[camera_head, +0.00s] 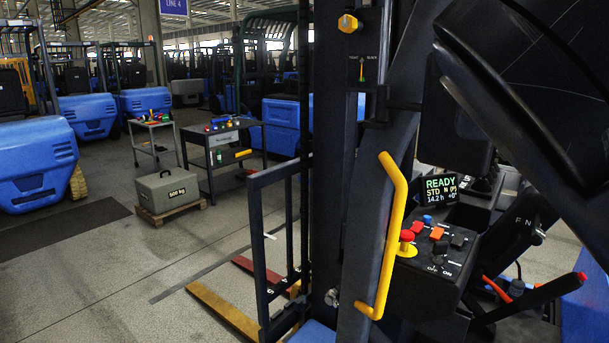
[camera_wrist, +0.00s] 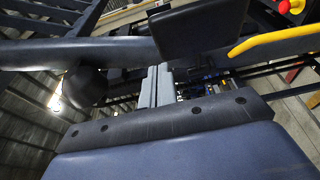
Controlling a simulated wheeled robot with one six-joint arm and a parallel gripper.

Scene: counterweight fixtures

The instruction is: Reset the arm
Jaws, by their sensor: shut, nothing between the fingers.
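My gripper (camera_wrist: 158,72) shows in the middle of the wrist view as two pale grey fingers side by side, with no gap that I can make out between them. They are shut and hold nothing. Behind the fingertips is a dark panel (camera_wrist: 200,32), and below them is a dark padded edge (camera_wrist: 175,120) with round studs above a blue-grey surface (camera_wrist: 190,155). I cannot tell whether the fingers touch any of these. My gripper is not recognisable in the head view.
A yellow grab handle (camera_head: 391,230) stands close in front, beside the dark mast. To its right is a control console with a READY display (camera_head: 440,189) and a red knob (camera_head: 407,236). A grey 500 kg weight (camera_head: 167,191) sits on a pallet on open floor.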

